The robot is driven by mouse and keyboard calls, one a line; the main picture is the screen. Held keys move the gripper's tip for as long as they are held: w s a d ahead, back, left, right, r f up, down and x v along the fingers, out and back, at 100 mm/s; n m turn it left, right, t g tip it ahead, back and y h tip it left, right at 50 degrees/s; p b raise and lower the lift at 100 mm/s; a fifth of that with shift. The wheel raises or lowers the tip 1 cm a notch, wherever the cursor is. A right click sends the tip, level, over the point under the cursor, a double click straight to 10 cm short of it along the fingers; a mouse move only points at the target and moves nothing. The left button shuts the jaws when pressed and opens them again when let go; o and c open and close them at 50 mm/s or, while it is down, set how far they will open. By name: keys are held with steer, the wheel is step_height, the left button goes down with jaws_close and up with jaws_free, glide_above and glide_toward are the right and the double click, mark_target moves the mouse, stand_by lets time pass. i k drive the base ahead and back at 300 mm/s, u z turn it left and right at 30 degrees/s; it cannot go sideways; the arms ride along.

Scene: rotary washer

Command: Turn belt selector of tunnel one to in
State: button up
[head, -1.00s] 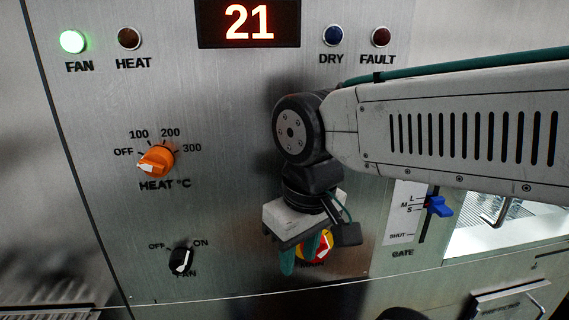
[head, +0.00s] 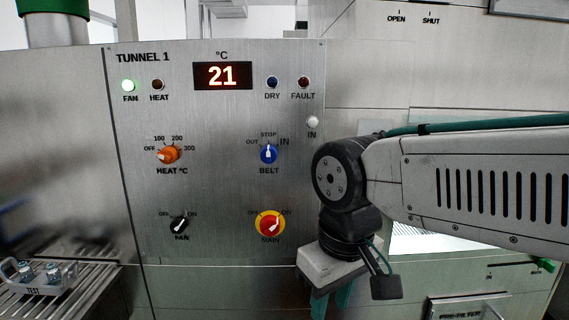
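The belt selector (head: 268,154) is a blue knob with a white pointer on the Tunnel 1 panel (head: 220,205). Its pointer aims straight up at STOP, with OUT to the left and IN to the right. My gripper (head: 331,302) hangs pointing down, right of and below the selector, apart from it. Its green fingers are partly cut off by the lower picture edge, with a gap between them; nothing shows held. A white lamp (head: 312,122) labelled IN sits up and right of the selector, and looks unlit.
The orange heat knob (head: 170,154) points to OFF. The black fan knob (head: 180,226) and the red-yellow main switch (head: 270,224) point toward ON. A tray (head: 38,280) stands on rollers at lower left.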

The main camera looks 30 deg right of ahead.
mark_target(268, 154)
steer(key=z, duration=0.7)
steer(key=i, duration=0.75)
steer(key=u, duration=0.65)
steer(key=k, duration=1)
steer(key=z, duration=0.75)
steer(key=i, duration=0.55)
steer(key=z, duration=0.1)
